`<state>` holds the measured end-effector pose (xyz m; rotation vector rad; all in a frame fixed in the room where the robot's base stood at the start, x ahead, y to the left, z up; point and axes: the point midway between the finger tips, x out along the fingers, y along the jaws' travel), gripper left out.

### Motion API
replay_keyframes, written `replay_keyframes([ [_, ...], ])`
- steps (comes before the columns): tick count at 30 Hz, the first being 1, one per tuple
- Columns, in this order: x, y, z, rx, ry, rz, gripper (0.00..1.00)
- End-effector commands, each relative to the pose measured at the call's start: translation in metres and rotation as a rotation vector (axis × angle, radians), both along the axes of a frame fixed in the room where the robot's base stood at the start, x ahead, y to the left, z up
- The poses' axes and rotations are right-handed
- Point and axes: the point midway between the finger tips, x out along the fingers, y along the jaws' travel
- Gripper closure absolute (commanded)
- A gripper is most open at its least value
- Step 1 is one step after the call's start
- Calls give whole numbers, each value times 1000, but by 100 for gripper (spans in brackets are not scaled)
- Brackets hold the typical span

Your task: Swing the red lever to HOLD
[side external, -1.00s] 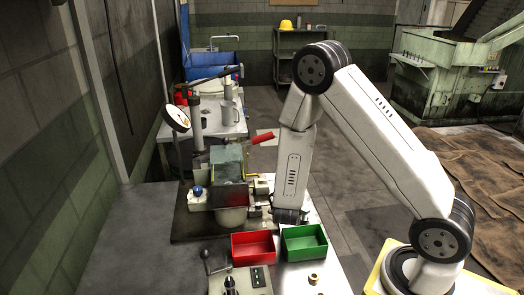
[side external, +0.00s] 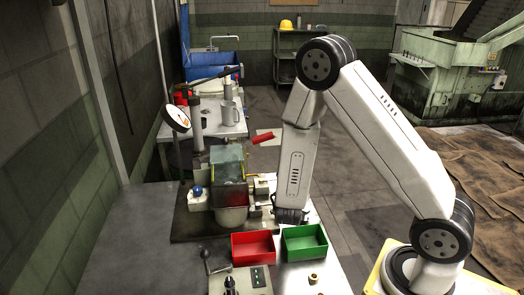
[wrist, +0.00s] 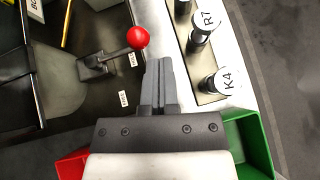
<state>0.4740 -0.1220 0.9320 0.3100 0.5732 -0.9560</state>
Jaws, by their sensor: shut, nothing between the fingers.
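The lever (wrist: 97,62) has a red ball knob (wrist: 138,38) on a dark arm, and it shows in the wrist view at upper left. Two small white labels (wrist: 123,98) lie beside it on the dark plate; their words are too small to read. My gripper (wrist: 158,62) is shut and empty, its fingertips just below and right of the knob, apart from it in the picture. In the side view my gripper (side external: 291,217) hangs pointing down beside the machine, behind the green bin. I cannot make out the knob in the side view.
A red bin (side external: 254,247) and a green bin (side external: 305,243) stand in front of the machine. A grey bowl (side external: 231,216) sits under the machine's clear guard (side external: 228,160).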

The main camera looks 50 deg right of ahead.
Motion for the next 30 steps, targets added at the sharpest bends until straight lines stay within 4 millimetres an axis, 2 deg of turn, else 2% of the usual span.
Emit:
replay_keyframes([
  [15,-42,31,37,0,0,4,100],
  [21,-51,38,46,1,0,2,100],
  [30,-55,40,48,0,3,0,100],
])
